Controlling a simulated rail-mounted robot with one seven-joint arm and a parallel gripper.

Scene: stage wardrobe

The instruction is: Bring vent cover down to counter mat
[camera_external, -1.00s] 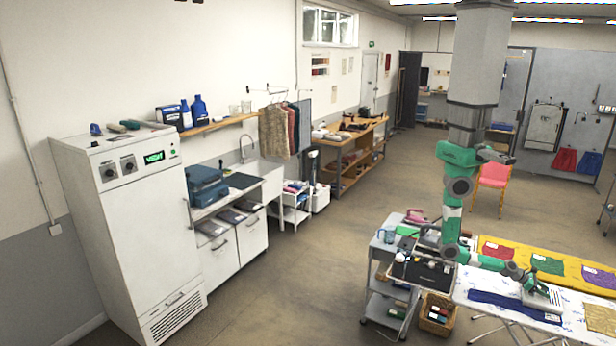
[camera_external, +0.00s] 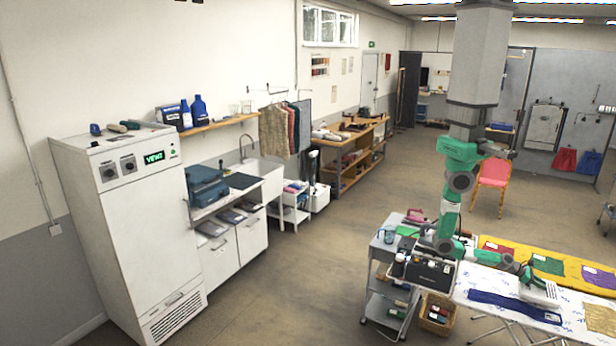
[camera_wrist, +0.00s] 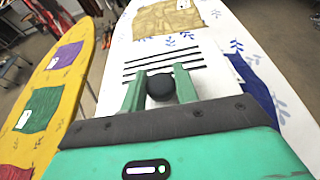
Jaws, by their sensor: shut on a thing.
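The vent cover (camera_wrist: 160,57) is a white plate with several dark slots and a round black knob. My gripper (camera_wrist: 159,89) is shut on the knob, one green finger on each side. In the external view the vent cover (camera_external: 540,293) shows as a small white block below my gripper, over the white ironing board at the lower right. I cannot tell whether it touches the board. A dark mat (camera_external: 243,181) lies on the counter, between the teal case and the sink, far left of my gripper.
A white cabinet (camera_external: 125,230) with a lit display stands at the left. A teal case (camera_external: 206,188) sits on the counter. A loaded grey cart (camera_external: 378,300) stands left of the white board (camera_external: 482,282). A yellow board with cloths lies behind. The middle floor is clear.

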